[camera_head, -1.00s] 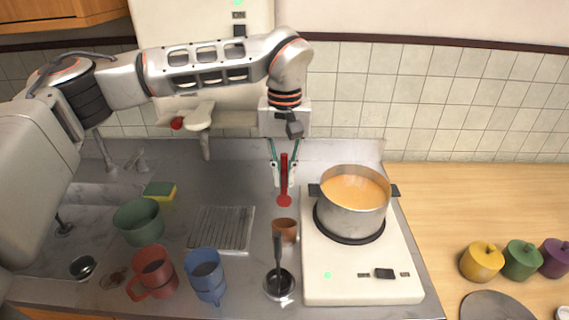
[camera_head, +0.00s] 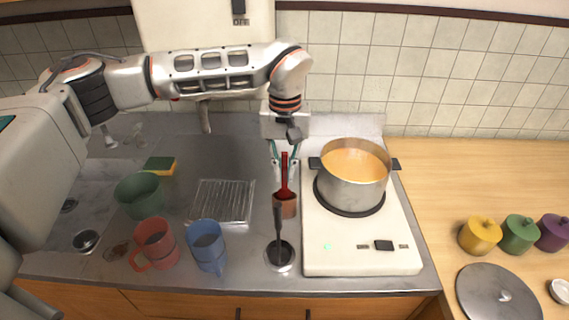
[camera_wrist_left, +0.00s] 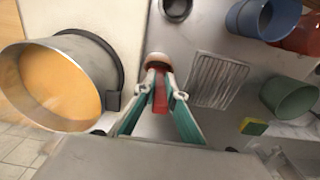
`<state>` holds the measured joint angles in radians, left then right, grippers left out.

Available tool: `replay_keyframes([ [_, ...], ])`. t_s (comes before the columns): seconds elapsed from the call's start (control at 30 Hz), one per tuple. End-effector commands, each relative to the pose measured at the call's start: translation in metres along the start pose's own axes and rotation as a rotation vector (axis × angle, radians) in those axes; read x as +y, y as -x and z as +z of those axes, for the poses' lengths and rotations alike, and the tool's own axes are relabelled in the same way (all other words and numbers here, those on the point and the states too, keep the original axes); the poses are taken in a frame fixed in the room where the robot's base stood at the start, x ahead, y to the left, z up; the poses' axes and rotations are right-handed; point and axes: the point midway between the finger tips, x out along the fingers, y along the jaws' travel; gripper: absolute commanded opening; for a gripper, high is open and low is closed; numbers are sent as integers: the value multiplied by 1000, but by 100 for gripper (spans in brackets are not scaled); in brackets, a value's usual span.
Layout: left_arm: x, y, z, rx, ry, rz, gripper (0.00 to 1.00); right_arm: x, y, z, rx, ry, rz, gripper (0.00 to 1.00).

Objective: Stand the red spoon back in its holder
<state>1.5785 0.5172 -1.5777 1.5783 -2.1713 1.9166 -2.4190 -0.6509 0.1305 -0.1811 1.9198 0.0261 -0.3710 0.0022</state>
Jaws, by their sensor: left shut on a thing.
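The red spoon (camera_head: 284,174) hangs nearly upright, handle up and bowl end down, in my left gripper (camera_head: 285,161). The gripper is shut on its handle. The small terracotta holder cup (camera_head: 286,209) stands on the steel counter just left of the stove. The spoon's lower end overlaps the cup's mouth; I cannot tell how deep it is or whether it touches. In the left wrist view the red spoon (camera_wrist_left: 160,93) lies between the fingers and points at the holder cup (camera_wrist_left: 157,59). My right gripper is not in view.
A pot of orange soup (camera_head: 353,181) stands on the white stove (camera_head: 340,250), close right of the holder. A dark ladle (camera_head: 278,225) stands in a small metal cup in front of it. A wire rack (camera_head: 223,202), blue mug (camera_head: 206,245) and red mug (camera_head: 154,243) are to the left.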

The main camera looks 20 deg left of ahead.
Motion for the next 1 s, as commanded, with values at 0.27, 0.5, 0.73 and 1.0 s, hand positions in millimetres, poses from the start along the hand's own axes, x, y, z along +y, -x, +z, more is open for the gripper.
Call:
replay_keyframes([
  [0.27,0,-24,0,-2,0,-1,0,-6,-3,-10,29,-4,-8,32],
  [0.5,0,-40,0,-2,0,-1,0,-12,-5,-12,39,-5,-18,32],
  [0.73,0,-46,0,-1,1,-1,0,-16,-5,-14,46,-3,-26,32],
  [1.0,0,-47,0,-1,0,0,0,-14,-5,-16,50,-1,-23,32],
])
